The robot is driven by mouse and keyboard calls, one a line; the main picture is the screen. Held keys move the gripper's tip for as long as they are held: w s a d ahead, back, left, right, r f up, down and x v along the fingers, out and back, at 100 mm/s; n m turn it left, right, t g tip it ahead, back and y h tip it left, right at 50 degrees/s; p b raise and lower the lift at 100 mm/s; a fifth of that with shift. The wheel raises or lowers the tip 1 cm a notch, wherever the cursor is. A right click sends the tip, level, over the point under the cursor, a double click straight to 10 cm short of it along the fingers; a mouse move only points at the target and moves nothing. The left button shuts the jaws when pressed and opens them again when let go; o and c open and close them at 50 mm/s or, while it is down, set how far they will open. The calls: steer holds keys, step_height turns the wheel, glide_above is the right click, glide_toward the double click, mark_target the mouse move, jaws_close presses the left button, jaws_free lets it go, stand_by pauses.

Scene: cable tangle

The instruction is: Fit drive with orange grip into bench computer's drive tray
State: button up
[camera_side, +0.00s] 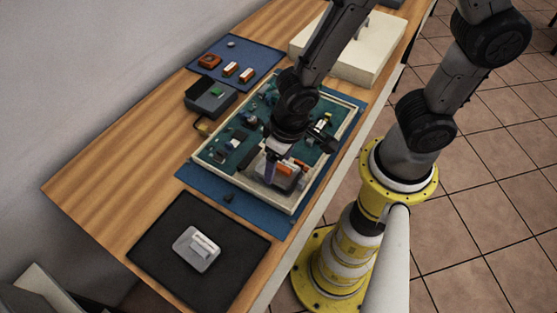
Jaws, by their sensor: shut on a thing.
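The bench computer is an open frame with a pale rim (236,194) and a green board (215,150), lying on a blue mat. My gripper (283,165) points down over the near right part of the frame. It is shut on the drive with the orange grip (288,168), whose orange part shows beside the fingers. A grey boxy part shows under and around the drive, and I cannot tell tray from drive there. The contact between drive and tray is hidden by the gripper.
A black mat (150,250) with a grey drive-like part (197,248) lies at the near end. A dark box (210,96) and a blue mat (262,58) with several small orange parts are further back. A cream box (370,60) stands at the far right.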

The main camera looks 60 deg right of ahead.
steer(key=shift+f, duration=0.65)
stand_by(0.8)
steer(key=o, duration=1.3)
steer(key=r, duration=0.4)
steer(key=s+r, duration=0.1)
steer(key=r, duration=0.4)
steer(key=s+r, duration=0.1)
steer(key=r, duration=0.3)
steer(key=shift+r, duration=0.35)
steer(key=shift+r, duration=0.1)
steer(key=shift+r, duration=2.9)
